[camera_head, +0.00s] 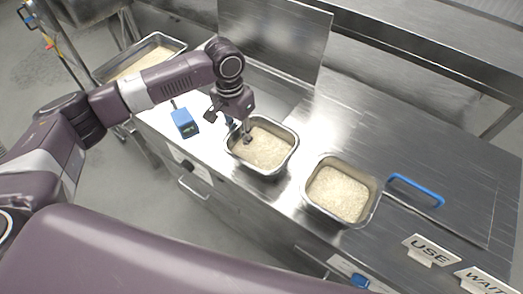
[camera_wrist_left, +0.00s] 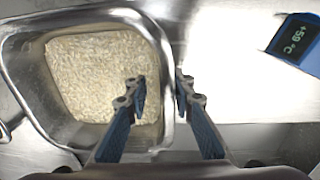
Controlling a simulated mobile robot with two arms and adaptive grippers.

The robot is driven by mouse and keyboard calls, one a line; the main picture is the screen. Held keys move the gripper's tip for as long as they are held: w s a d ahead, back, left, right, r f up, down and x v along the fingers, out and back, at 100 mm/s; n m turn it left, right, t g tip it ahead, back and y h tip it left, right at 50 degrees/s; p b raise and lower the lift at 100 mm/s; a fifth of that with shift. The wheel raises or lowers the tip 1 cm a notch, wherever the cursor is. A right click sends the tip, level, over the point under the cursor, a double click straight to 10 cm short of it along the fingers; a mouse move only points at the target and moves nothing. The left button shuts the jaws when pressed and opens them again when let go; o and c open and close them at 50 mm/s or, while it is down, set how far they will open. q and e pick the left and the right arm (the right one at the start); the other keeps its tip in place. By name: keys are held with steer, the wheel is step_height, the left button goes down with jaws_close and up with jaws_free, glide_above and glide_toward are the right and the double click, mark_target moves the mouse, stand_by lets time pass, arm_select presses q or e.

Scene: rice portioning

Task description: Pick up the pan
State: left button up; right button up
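A rectangular steel pan of rice (camera_head: 265,173) sits on the steel counter, left of a similar pan. It fills the left of the wrist view (camera_wrist_left: 22,75). My left gripper (camera_head: 239,132) is at this pan's left rim, pointing down. In the wrist view my left gripper (camera_wrist_left: 161,92) is open, with one finger inside the pan over the rice and the other outside the wall. The rim runs between the fingers, and a gap shows beside it; contact cannot be told. My right gripper is not in view.
A second rice pan (camera_head: 310,203) stands to the right. A blue thermometer (camera_head: 184,122) lies to the left and reads +59 °C in the wrist view (camera_wrist_left: 297,42). A larger rice tray (camera_head: 178,43) is at the back left. A blue-handled lid (camera_head: 416,190) and USE and WAIT signs are at right.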

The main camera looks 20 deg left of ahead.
arm_select(q)
jaws_close()
stand_by(0.3)
steer(key=shift+r, duration=0.1)
